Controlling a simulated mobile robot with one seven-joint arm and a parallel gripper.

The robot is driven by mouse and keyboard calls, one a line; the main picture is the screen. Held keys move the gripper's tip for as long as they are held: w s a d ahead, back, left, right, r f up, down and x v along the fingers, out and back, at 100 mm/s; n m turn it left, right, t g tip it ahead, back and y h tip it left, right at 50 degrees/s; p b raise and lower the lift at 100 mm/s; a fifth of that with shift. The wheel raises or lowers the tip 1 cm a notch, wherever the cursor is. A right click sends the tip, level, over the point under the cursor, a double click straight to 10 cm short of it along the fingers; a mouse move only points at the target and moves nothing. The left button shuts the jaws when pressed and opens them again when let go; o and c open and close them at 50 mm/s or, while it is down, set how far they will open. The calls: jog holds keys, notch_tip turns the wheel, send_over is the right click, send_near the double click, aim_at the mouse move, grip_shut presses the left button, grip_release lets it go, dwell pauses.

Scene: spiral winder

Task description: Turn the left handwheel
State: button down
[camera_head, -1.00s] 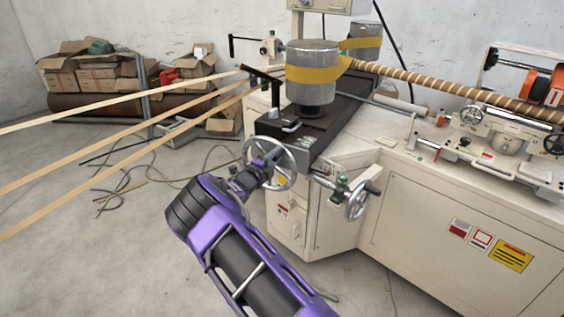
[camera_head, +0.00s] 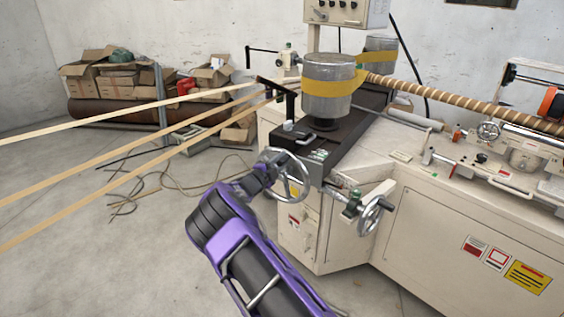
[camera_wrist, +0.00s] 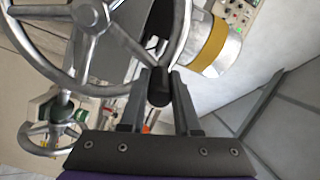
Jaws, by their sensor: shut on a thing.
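The left handwheel (camera_head: 307,182) is a silver spoked wheel on the near left end of the machine. In the wrist view its hub and spokes (camera_wrist: 90,17) fill the upper left. My gripper (camera_head: 270,166) is at the wheel's upper left rim in the head view. In the wrist view my gripper (camera_wrist: 158,82) is shut on the wheel's dark handle (camera_wrist: 159,90), with one finger on each side. My purple wrist hides part of the rim in the head view.
A second handwheel (camera_head: 371,216) stands to the right, lower on the cream machine cabinet (camera_head: 425,235). A metal drum with a yellow band (camera_head: 327,88) rises behind. Long strips (camera_head: 130,154) run in from the left. Cables (camera_head: 165,180) lie on the floor; the near left floor is clear.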

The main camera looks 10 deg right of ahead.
jog(key=c, duration=0.6)
grip_release()
jog(key=v, duration=1.7)
jog(key=shift+s+a+r, duration=0.1)
jog(key=shift+s, duration=0.1)
